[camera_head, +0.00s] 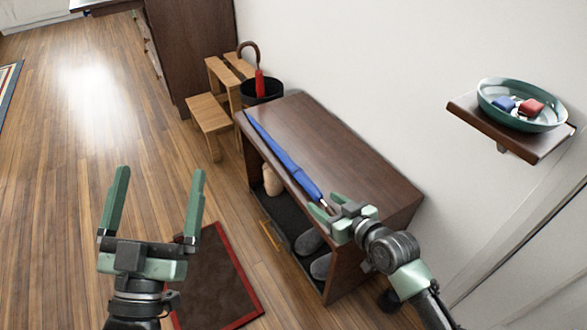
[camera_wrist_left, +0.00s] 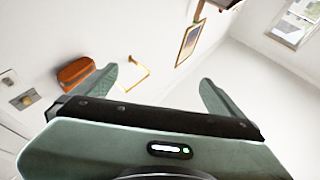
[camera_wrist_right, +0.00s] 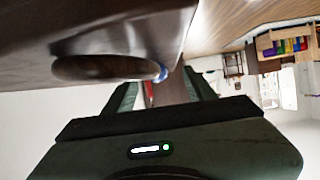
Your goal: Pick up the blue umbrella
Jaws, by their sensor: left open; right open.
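The blue umbrella (camera_head: 283,160) lies furled along the front edge of the dark wooden bench top, its brown handle end towards my right gripper (camera_head: 328,206). That gripper is open at the handle end, and its fingers partly hide the handle. In the right wrist view a dark rounded handle (camera_wrist_right: 112,68) and a bit of blue show close in front of the fingers; I cannot tell if they touch it. My left gripper (camera_head: 160,172) is open and empty over the floor, left of the bench. The left wrist view shows no umbrella.
The bench (camera_head: 345,160) holds grey slippers (camera_head: 308,241) on its lower shelf. A black bin (camera_head: 262,90) with a red umbrella (camera_head: 260,82) and a wooden step stool (camera_head: 210,115) stand beyond it. A wall shelf (camera_head: 510,135) carries a bowl (camera_head: 540,120). A mat (camera_head: 215,285) lies in front.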

